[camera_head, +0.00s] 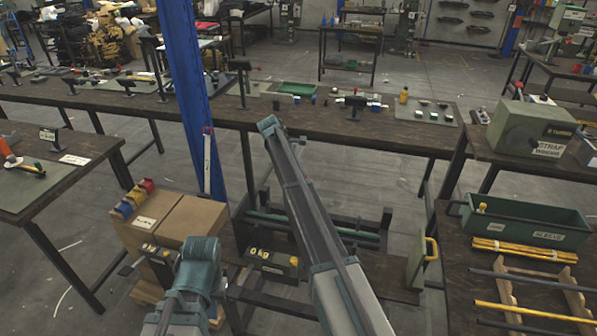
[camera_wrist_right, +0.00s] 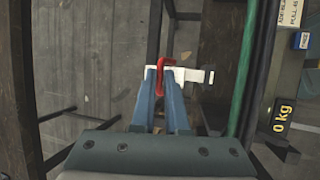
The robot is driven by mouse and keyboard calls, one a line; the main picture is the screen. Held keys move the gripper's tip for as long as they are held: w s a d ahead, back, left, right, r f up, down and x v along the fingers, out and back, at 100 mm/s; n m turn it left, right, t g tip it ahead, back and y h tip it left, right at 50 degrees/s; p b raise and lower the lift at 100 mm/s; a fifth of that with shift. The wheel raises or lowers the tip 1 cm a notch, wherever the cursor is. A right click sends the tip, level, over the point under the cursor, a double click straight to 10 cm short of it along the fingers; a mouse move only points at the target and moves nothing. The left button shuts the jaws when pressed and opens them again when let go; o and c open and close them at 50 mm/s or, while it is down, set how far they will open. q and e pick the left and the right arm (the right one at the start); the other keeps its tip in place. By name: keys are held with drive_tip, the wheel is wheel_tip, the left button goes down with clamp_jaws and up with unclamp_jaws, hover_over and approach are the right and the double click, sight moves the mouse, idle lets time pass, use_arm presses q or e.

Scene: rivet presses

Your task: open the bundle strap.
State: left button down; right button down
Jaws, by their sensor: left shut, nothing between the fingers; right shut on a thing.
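My left gripper (camera_head: 215,309) is low in the head view, beside the cardboard boxes and away from the strap. It is shut and empty, and its fingertips are hard to make out.
Cardboard boxes (camera_head: 190,217) stand left. A blue post (camera_head: 192,100) rises behind. A table with a green bin (camera_head: 535,232) is right.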

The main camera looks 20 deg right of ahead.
drive_tip(key=c, duration=1.3)
unclamp_jaws()
drive_tip(key=shift+w+d+r, duration=0.1)
drive_tip(key=shift+w+d, duration=0.25)
drive_tip(key=shift+w, duration=0.15)
drive_tip(key=o, duration=0.4)
drive_tip(key=shift+d, duration=0.1)
drive_tip(key=shift+s+a, duration=0.15)
drive_tip(key=shift+a, duration=0.05)
drive_tip(key=p+v, duration=1.2)
drive_tip(key=v, duration=0.1)
drive_tip(key=shift+a+r, duration=0.15)
drive_tip(key=shift+a, duration=0.1)
drive_tip(key=shift+s, duration=0.15)
